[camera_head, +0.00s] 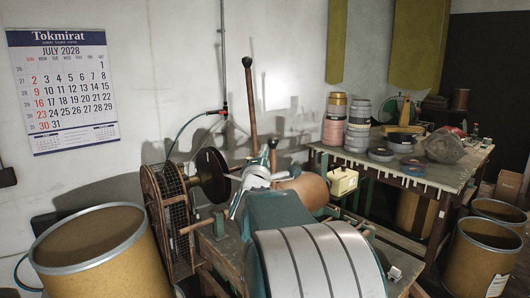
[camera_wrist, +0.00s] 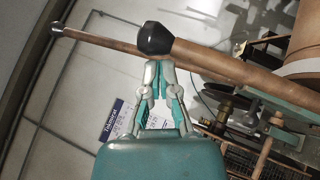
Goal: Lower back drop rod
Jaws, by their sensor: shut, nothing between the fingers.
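In the head view a brown rod with a black knob (camera_head: 250,105) stands nearly upright behind my gripper (camera_head: 240,195). In the wrist view a thick brown rod (camera_wrist: 235,70) with a black knob (camera_wrist: 155,38) crosses just beyond my gripper (camera_wrist: 158,66). A thinner-looking brown rod (camera_wrist: 110,43) with a dark end lies farther off behind it. I cannot tell which of these is the back drop rod. My gripper is shut and empty. Its fingertips are close to the black knob, and I cannot tell whether they touch it.
A caged wheel (camera_head: 170,215) and a dark disc (camera_head: 212,175) stand left of my gripper. A copper-coloured drum (camera_head: 310,190) is to the right. A fibre barrel (camera_head: 95,260) stands front left. A table (camera_head: 385,170) with tape rolls is at the right. A calendar (camera_head: 65,90) hangs on the wall.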

